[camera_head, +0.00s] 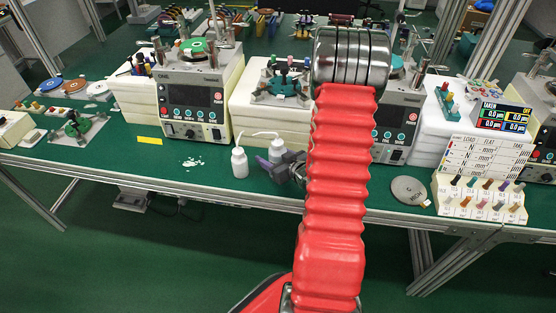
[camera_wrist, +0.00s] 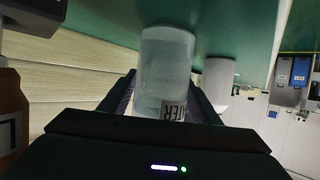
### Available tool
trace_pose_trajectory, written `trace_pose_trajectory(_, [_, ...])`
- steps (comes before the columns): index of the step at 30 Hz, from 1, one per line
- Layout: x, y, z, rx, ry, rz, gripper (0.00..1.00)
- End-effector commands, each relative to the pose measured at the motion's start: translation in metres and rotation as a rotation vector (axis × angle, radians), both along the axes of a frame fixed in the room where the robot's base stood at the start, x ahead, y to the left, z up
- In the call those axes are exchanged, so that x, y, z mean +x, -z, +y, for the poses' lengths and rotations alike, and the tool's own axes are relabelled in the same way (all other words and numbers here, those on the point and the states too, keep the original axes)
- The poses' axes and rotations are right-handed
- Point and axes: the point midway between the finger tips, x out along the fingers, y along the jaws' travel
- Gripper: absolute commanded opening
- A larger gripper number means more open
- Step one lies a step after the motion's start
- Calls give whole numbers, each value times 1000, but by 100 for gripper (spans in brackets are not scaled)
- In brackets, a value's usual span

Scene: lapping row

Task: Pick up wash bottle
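Two white wash bottles with bent spouts stand close together on the green bench in the head view. The left wash bottle (camera_head: 240,164) is in clear sight. The right wash bottle (camera_head: 277,149) is partly hidden by my gripper (camera_head: 275,162), which is beside it at low height. In the wrist view, which is turned over, a translucent wash bottle (camera_wrist: 165,65) with a label ending in "TER" is between the two fingers of my gripper (camera_wrist: 165,95). I cannot tell whether both fingers press on it. The other bottle (camera_wrist: 218,76) is just right of it there.
A lapping machine (camera_head: 193,100) stands behind the left bottle, and a white stacked block (camera_head: 262,125) stands behind my gripper. A grey disc (camera_head: 409,190) and a white peg rack (camera_head: 480,195) are to the right.

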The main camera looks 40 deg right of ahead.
Motion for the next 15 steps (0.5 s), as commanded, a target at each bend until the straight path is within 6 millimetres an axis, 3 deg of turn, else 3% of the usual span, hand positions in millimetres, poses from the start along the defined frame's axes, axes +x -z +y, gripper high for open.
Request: trace_pose_trajectory(15, [-1,0,-1,0,1,0,20])
